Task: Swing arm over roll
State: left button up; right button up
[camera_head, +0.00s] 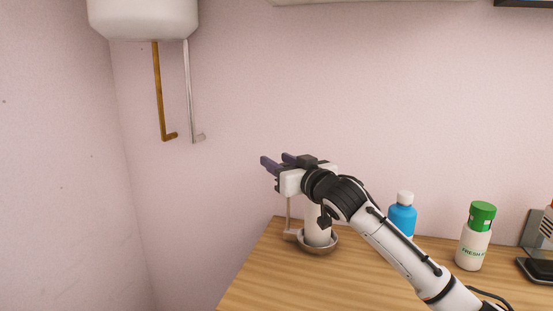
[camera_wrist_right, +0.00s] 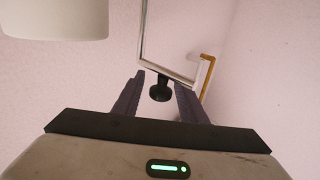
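A paper roll (camera_head: 316,228) stands upright in a holder with a round, dish-like base (camera_head: 318,249) at the left end of the wooden table. In the right wrist view, the white roll (camera_wrist_right: 55,18) is at the upper left. The holder's thin metal swing arm (camera_head: 289,212) rises on the roll's left side and shows bent in the wrist view (camera_wrist_right: 143,30), with a black knob (camera_wrist_right: 160,91). My right gripper (camera_head: 274,160) is above the roll, fingers apart, pointing left. In the wrist view its purple fingers (camera_wrist_right: 160,78) straddle the knob with gaps visible. My left gripper is not seen.
A blue bottle (camera_head: 402,219), a green-capped white bottle (camera_head: 474,245) and a grey stand (camera_head: 538,230) are right on the table (camera_head: 275,275). A white tank (camera_head: 144,18) with brown (camera_head: 158,90) and silver pipes (camera_head: 189,90) hangs at the upper left.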

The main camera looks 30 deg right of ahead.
jog(key=shift+w, duration=0.6)
grip_shut()
